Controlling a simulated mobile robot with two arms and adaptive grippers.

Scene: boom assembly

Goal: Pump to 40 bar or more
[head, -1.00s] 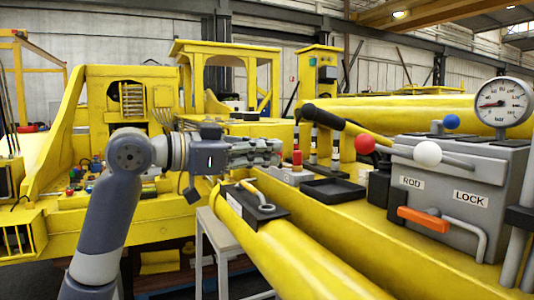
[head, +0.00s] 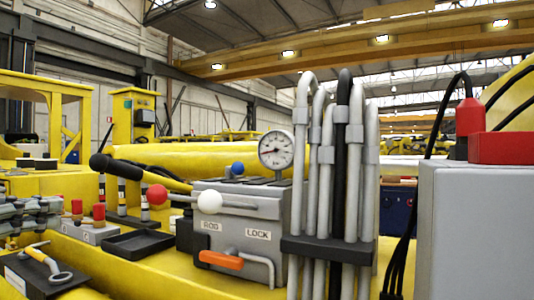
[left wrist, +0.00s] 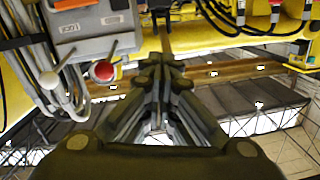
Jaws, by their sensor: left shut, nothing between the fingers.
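The grey pump box (head: 240,228) carries ROD and LOCK labels and an orange handle (head: 221,260). A round gauge (head: 276,150) stands on top; its needle points left, but the figures are too small to read. The pump lever (head: 150,174) is yellow with a black grip and slopes up to the left. A red ball knob (head: 157,194), a white ball knob (head: 209,202) and a blue knob (head: 238,168) sit around the box. My left gripper (head: 45,213) is at the left edge, shut and empty, apart from the lever. It also shows in the left wrist view (left wrist: 160,68).
Grey and black hoses (head: 340,170) rise right of the box. A large grey cabinet (head: 475,230) fills the right. A black tray (head: 138,242) and red-capped parts (head: 99,212) lie between my gripper and the box.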

